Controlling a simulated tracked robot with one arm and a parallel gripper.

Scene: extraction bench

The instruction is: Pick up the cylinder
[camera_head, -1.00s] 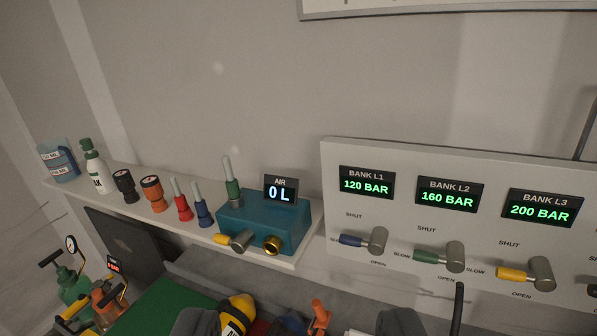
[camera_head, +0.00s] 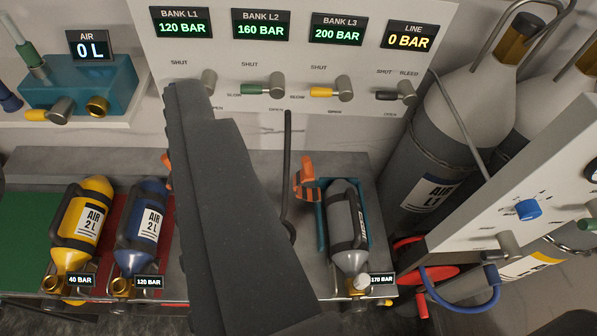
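Three small cylinders lie on the grey bench. A yellow cylinder (camera_head: 91,219) labelled AIR 2 L has a 40 BAR tag. A blue cylinder (camera_head: 144,222) labelled AIR 2 L has a 120 BAR tag and lies to its right. A grey cylinder (camera_head: 345,222) with a 170 BAR tag sits in a blue holder (camera_head: 321,217) farther right. My gripper (camera_head: 203,105) is a large dark grey shape across the middle, between the blue and grey cylinders in the picture. I see nothing held at its visible tip. Its finger gap cannot be made out, and it hides part of the bench.
A fill panel (camera_head: 292,62) with several valve levers stands behind the bench. A teal air unit (camera_head: 78,85) reading 0 L is at the left. Large grey cylinders (camera_head: 422,140) and another panel (camera_head: 540,190) crowd the right. A green mat (camera_head: 25,225) is bare at far left.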

